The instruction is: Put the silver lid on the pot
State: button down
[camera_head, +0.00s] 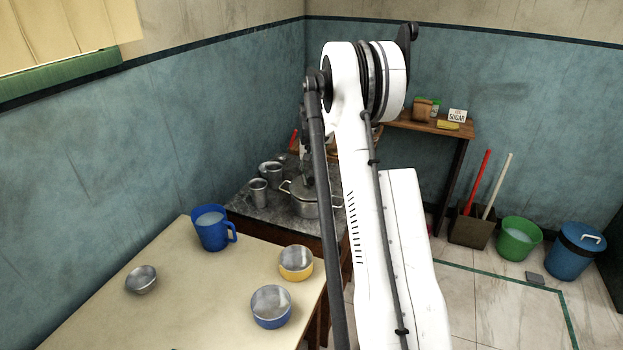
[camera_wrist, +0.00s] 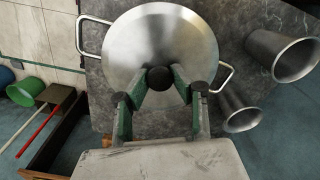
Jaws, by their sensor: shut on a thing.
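The silver lid (camera_wrist: 150,40) is round, with a black knob, and fills the middle of the wrist view. My gripper (camera_wrist: 160,80) is shut on that knob. The pot (camera_head: 304,208) stands on the grey stone-topped counter in the head view, with the lid (camera_head: 298,189) over its mouth. The pot's two loop handles show on either side of the lid in the wrist view, so the two look roughly centred. I cannot tell whether the lid's rim touches the pot all round. My arm hides part of the pot's right side in the head view.
Several metal cups (camera_head: 258,190) stand close beside the pot on the counter (camera_head: 240,201). The near table (camera_head: 205,285) holds a blue jug (camera_head: 211,229), a yellow bowl (camera_head: 296,262), a blue bowl (camera_head: 271,306) and a small metal bowl (camera_head: 141,280). The wall is close behind.

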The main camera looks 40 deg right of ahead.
jog(key=shift+f+b, duration=0.55)
jog(key=shift+f, duration=0.15)
jog(key=c, duration=1.4)
grip_release()
notch_tip(320, 180, up, 12)
